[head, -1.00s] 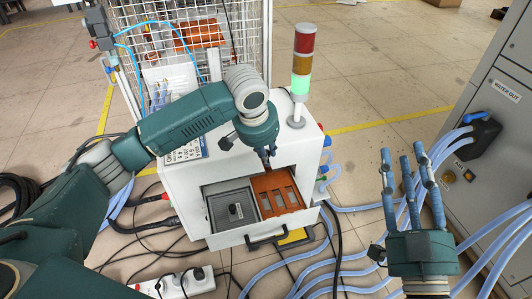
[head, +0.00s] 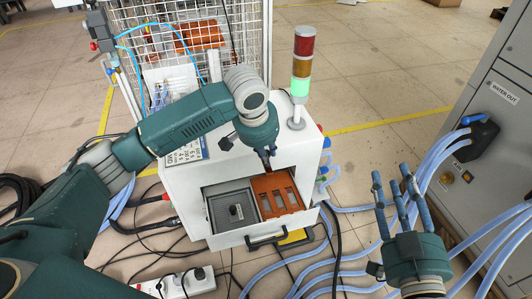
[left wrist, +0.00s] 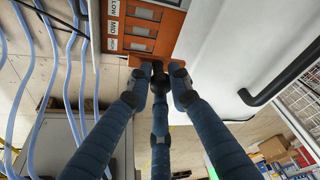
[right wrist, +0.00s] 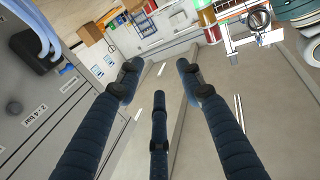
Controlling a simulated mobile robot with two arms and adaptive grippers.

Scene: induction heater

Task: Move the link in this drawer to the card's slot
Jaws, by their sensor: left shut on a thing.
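The open drawer (head: 228,233) in the front of the white heater box holds an orange card (head: 263,184) with several pale slots beside a grey block with a black knob. In the left wrist view, the orange card (left wrist: 168,22) shows the labels LOW and MID next to its slots. My left gripper (head: 268,166) points down at the card's back edge. In the left wrist view, its fingertips (left wrist: 158,72) are close together on a small part at that edge, which seems to be the link and is mostly hidden. My right gripper (head: 400,178) is open and empty, well right of the box.
A signal tower (head: 302,65) with its green lamp lit stands on the box (head: 185,192). Pale blue hoses (head: 345,270) run across the floor to a grey cabinet (head: 505,110) on the right. A power strip (head: 178,284) lies at lower left.

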